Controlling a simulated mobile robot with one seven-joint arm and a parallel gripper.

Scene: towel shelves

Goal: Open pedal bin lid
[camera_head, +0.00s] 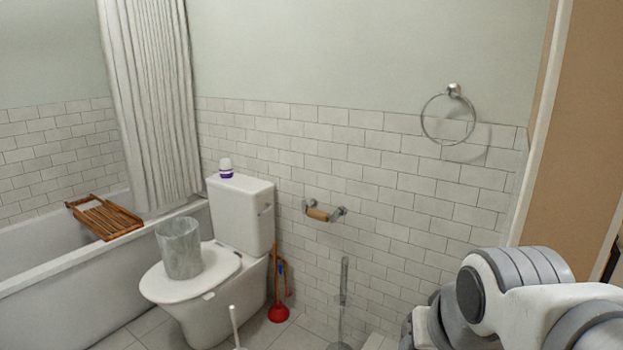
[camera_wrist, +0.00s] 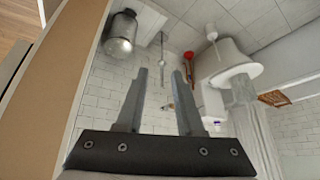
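A shiny metal cylinder with a rounded end, which looks like the pedal bin (camera_wrist: 121,32), stands at the upper left of the wrist view, which is upside down. Its lid looks shut, but the picture is too small to be sure, and I cannot make out a pedal. The bin does not show in the head view. My gripper (camera_wrist: 160,73) is open and empty, with its two fingers apart. It is apart from the bin, and only part of my arm shows at the lower right of the head view.
A toilet (camera_head: 190,302) carries a grey waste basket (camera_head: 180,249) on its lid. A red plunger (camera_head: 278,312), a toilet paper holder (camera_head: 318,214) and a towel ring (camera_head: 447,120) are along the tiled wall. A brown door or panel (camera_head: 577,130) stands at the right.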

